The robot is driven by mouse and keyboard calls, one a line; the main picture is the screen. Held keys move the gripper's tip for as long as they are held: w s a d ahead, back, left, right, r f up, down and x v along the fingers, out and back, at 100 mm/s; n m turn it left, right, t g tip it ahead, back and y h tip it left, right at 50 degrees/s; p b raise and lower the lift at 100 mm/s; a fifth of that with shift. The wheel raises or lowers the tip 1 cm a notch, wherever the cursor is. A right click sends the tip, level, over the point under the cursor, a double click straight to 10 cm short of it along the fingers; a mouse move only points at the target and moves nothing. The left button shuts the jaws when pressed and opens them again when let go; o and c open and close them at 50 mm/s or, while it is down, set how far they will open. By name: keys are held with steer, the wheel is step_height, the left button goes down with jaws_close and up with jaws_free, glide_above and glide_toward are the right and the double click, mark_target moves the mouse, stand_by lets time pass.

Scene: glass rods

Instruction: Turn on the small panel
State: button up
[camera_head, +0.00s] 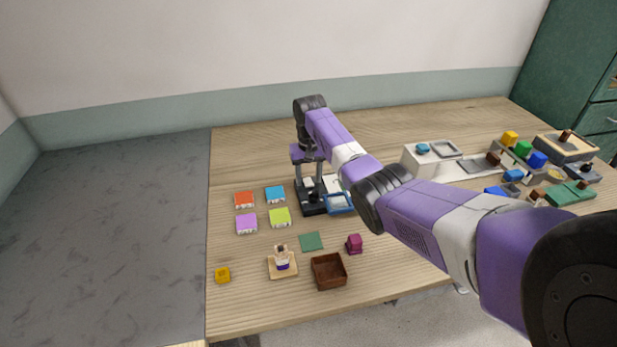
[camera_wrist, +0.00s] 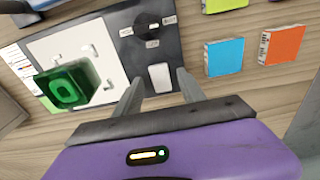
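The small panel is a dark plate with a round black knob (camera_wrist: 152,25) and a white switch (camera_wrist: 160,76), seen in the wrist view. Small labels stand around the knob. In the head view the dark panel (camera_head: 314,208) lies on the table, partly hidden under my arm. My gripper (camera_wrist: 159,80) is open and empty, with one finger on each side of the white switch. Whether the fingers touch the panel cannot be told. In the head view my gripper hangs just above the panel.
A brown box (camera_head: 329,284) stands in front.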

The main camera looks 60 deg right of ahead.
mark_target(309, 183)
step_height(309, 183, up, 8)
steer(key=shift+a+b, duration=0.25)
steer(key=shift+b, duration=0.15)
stand_by(0.3)
steer(key=shift+s+f, duration=0.15)
